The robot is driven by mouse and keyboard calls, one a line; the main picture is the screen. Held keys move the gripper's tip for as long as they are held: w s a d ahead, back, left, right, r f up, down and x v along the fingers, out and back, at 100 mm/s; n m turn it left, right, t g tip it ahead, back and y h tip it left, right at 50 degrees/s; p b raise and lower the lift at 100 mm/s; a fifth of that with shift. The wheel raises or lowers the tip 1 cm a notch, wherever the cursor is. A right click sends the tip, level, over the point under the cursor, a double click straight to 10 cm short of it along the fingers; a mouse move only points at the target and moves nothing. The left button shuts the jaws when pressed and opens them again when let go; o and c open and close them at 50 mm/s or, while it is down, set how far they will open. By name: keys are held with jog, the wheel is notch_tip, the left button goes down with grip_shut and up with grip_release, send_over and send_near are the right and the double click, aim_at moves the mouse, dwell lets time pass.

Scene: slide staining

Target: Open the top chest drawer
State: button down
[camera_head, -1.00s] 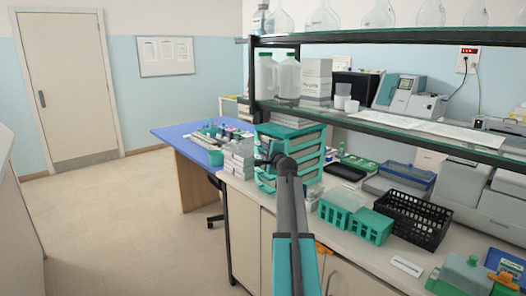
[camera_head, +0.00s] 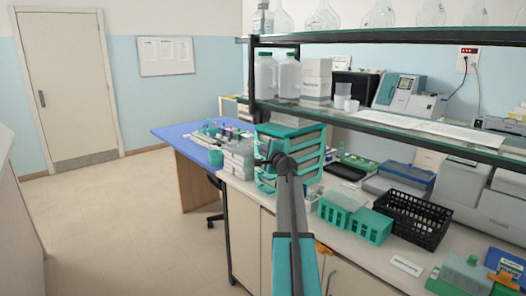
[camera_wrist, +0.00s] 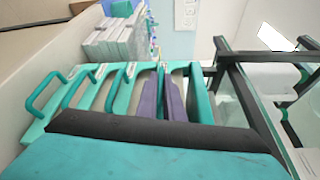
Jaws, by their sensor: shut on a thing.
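The drawer chest (camera_head: 307,155) has a teal frame and pale drawer fronts. It stands on the bench near its left end in the head view. In the wrist view the chest appears turned on its side, with several teal drawer handles (camera_wrist: 74,91) at the left. In the head view my arm covers part of the chest's front, and I cannot tell how far the top drawer stands out.
A stack of white boxes (camera_head: 238,157) stands just left of the chest. A glass shelf (camera_head: 380,128) with a dark frame runs close above and behind it. Teal racks (camera_head: 370,226) and a black basket (camera_head: 414,219) stand to the right. The floor at the left is clear.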

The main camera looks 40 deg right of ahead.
dwell(0.8)
jog(key=shift+a, duration=0.15)
jog(key=shift+s, duration=0.15)
